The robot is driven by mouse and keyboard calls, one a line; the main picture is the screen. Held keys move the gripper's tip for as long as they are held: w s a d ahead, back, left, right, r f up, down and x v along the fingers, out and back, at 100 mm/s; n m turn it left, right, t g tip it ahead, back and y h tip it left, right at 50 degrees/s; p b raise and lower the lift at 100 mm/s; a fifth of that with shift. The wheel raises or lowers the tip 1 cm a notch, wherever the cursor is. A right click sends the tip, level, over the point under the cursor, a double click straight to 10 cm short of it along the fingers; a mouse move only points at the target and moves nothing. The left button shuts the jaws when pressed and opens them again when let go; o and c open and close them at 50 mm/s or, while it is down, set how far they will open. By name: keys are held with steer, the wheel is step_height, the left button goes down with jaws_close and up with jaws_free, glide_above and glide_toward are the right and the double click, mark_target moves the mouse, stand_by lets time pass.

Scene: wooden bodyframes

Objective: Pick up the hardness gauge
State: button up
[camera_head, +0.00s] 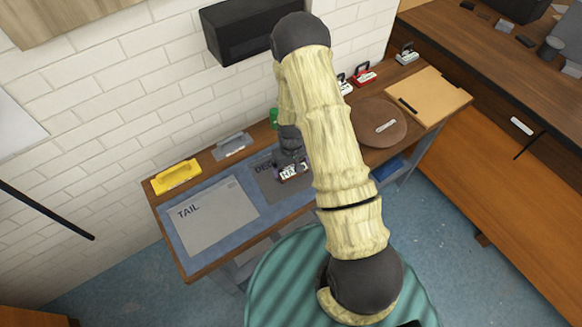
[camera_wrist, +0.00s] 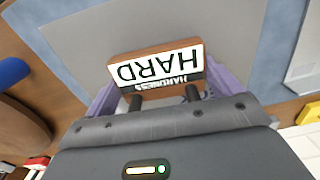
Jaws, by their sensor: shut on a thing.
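The hardness gauge (camera_wrist: 157,66) is a small brown block with a white "HARD" label, upside down in the wrist view. It is between the fingers of my gripper (camera_wrist: 165,100), which is shut on it. In the head view the gauge (camera_head: 289,173) shows its white label just below my gripper (camera_head: 291,165), over the grey "DES..." sheet on the bench. My arm covers part of that sheet. I cannot tell whether the gauge touches the sheet.
A "TAIL" sheet (camera_head: 212,217) lies to the left on the bench, with a yellow tool (camera_head: 176,177) and a grey tool (camera_head: 232,147) behind it. A round brown board (camera_head: 378,128) and a tan folder (camera_head: 428,97) lie to the right. A red-handled item (camera_head: 364,75) stands at the back.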

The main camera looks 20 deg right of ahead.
mark_target(291, 166)
step_height(291, 166, up, 10)
steer(key=b, duration=0.2)
stand_by(0.5)
stand_by(0.5)
